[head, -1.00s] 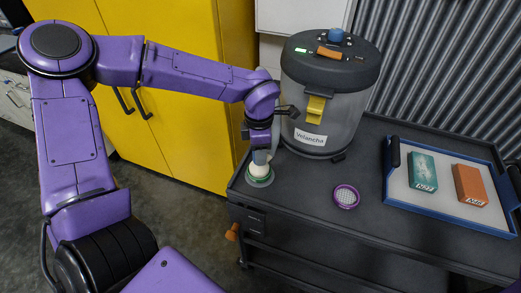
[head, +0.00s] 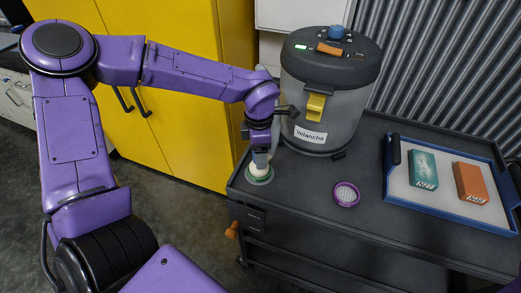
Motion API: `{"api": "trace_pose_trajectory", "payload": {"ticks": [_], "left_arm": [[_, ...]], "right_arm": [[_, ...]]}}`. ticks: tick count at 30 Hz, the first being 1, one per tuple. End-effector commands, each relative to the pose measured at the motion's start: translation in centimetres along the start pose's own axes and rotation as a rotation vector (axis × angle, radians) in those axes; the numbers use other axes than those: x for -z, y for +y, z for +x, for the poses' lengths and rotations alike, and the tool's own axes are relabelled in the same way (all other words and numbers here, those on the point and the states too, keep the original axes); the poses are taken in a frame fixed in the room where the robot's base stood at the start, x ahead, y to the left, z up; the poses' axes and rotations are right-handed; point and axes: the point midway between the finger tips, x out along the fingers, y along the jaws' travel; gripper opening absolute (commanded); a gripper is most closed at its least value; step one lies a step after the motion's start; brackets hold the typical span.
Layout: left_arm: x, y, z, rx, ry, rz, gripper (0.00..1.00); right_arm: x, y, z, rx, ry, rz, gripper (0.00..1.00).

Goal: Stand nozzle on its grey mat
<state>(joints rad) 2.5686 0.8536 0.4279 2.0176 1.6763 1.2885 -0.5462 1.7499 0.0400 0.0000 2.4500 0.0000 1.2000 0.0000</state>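A small whitish piece with a green ring at its foot (head: 259,176), which looks like the nozzle, is upright at the left corner of the dark cart top. My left gripper (head: 261,160) points down at it from above, its grey fingers at the piece's upper part. The fingers overlap in this view and hide part of it, so I cannot tell whether they are closed on it. A grey mat under it cannot be made out. My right gripper is not in view.
A large grey canister labelled Velancha (head: 320,120), with a yellow tap, stands just right of my gripper. A blue-rimmed tray (head: 450,221) holds a teal box (head: 423,170) and an orange box (head: 470,184).

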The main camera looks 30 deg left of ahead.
Motion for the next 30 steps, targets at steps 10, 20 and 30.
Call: {"api": "trace_pose_trajectory", "payload": {"ticks": [10, 20, 30], "left_arm": [[-0.1, 0.1, -6.6, -0.006, -0.005, -0.001, 0.69], [0.0, 0.0, -10.5, 0.000, -0.001, 0.000, 0.69], [0.0, 0.0, -10.5, 0.000, -0.001, 0.000, 0.69]], "right_arm": [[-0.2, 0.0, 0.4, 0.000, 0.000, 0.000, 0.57], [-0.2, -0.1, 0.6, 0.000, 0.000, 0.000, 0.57], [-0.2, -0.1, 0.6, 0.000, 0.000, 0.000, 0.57]]}}
